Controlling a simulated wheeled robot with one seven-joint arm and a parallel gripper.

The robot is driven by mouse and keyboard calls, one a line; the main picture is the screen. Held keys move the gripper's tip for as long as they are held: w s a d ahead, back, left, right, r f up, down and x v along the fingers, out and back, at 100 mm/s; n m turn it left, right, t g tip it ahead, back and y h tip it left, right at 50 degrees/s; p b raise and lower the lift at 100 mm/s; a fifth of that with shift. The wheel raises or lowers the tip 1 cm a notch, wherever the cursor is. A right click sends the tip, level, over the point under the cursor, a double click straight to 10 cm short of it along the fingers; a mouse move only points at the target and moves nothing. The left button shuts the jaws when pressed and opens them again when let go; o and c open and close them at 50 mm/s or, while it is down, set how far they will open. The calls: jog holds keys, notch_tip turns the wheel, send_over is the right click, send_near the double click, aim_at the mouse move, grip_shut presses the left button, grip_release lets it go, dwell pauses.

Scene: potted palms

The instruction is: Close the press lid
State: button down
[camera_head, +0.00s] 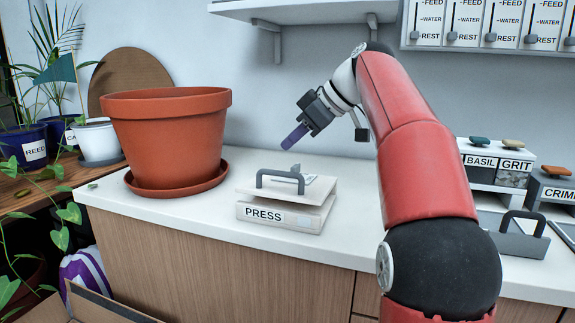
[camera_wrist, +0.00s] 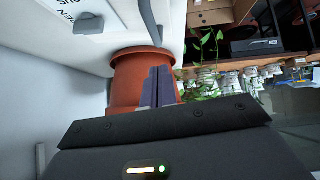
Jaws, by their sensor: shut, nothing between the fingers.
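The press (camera_head: 312,219) stands on the white counter, a pale block with a PRESS label on its front. Its pale lid (camera_head: 318,188) lies over the base, nearly level, with a dark grey handle (camera_head: 281,177) near its front edge. A grey-and-white item (camera_head: 309,180) shows behind the handle. My gripper (camera_head: 291,139) is in the air above the press, apart from it, its purple fingers pointing down-left. The fingers (camera_wrist: 158,88) also show in the wrist view, together and empty, in front of the terracotta pot.
A large terracotta pot (camera_head: 165,130) on a saucer (camera_head: 178,192) stands left of the press. Labelled boxes (camera_head: 497,165) and a grey handled tray (camera_head: 511,242) sit to the right. A shelf (camera_head: 300,10) hangs above. Bare counter lies around the press.

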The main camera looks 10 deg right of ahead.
aim_at(289, 174)
jog(key=shift+w+a+f+b, duration=0.1)
jog(key=shift+w+f+b, duration=0.1)
jog(key=shift+f, duration=0.65)
jog(key=shift+w+a+f+b, duration=0.1)
jog(key=shift+a+f+b, duration=0.1)
jog(key=shift+f, duration=0.65)
jog(key=shift+w+a+f+b, duration=0.1)
jog(key=shift+w+f+b, duration=0.1)
jog(key=shift+f, duration=0.65)
jog(key=b, duration=0.1)
jog(key=f+b, duration=0.2)
jog(key=b, duration=0.1)
jog(key=shift+s+a+f+t, duration=0.15)
jog(key=shift+s+a+t, duration=0.1)
jog(key=shift+s+t, duration=0.15)
jog(key=shift+s+a+f+n+h+b, duration=0.1)
jog(key=shift+s+f+n+h+b, duration=0.2)
jog(key=shift+b, duration=0.45)
jog(key=shift+w+r, duration=0.1)
jog(key=shift+r, duration=0.05)
